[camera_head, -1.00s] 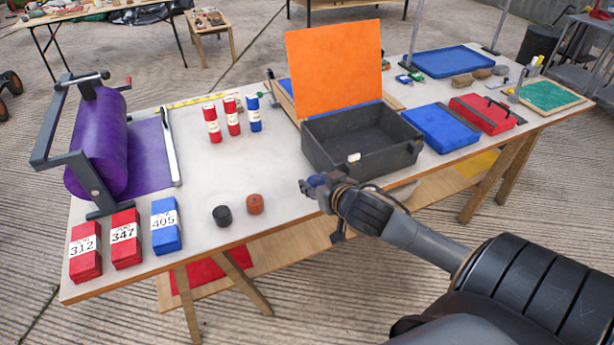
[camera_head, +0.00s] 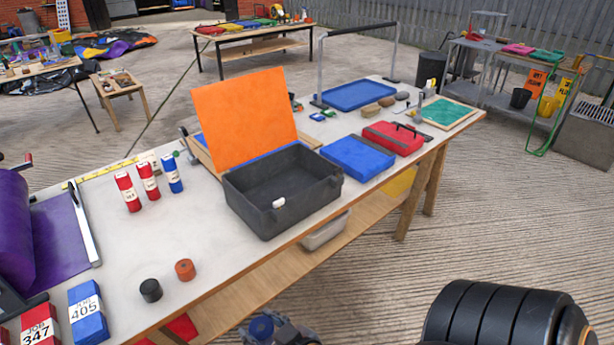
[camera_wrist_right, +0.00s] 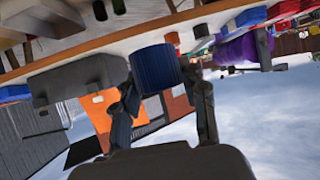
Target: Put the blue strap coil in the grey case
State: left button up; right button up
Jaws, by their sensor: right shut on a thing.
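The grey case (camera_head: 305,205) stands open on the long table, its orange-lined lid (camera_head: 240,120) raised at the back. Its visible inside looks empty. My right gripper (camera_head: 275,332) is at the bottom edge of the head view, in front of the table's near edge and apart from the case. It is shut on the blue strap coil (camera_head: 262,327). In the right wrist view the blue strap coil (camera_wrist_right: 155,68) sits between the two fingers, and the grey case (camera_wrist_right: 75,80) shows upside down behind. My left gripper is not in view.
A black coil (camera_head: 150,290) and an orange-red coil (camera_head: 185,269) lie near the table's front edge. A blue flat case (camera_head: 358,157) and a red case (camera_head: 393,138) are right of the grey case.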

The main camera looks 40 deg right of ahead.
aim_at(261, 203)
jog(key=l+z, duration=0.45)
jog(key=i+l+z, duration=0.15)
jog(key=z, duration=0.35)
jog(key=i+l+z, duration=0.2)
jog(key=z, duration=0.25)
jog(key=i+l+z, duration=0.2)
jog(key=z, duration=0.3)
jog(key=i+l+z, duration=0.15)
jog(key=z, duration=0.3)
jog(key=i+u, duration=0.15)
jog(key=i, duration=0.15)
jog(key=i+l+u, duration=0.15)
jog(key=i, duration=0.2)
jog(key=i+u, duration=0.15)
jog(key=u, duration=0.3)
jog(key=i+l+u, duration=0.1)
jog(key=u, duration=0.3)
jog(key=l+u, duration=0.2)
jog(key=u, duration=0.25)
jog(key=i+l+u, duration=0.15)
jog(key=u, duration=0.3)
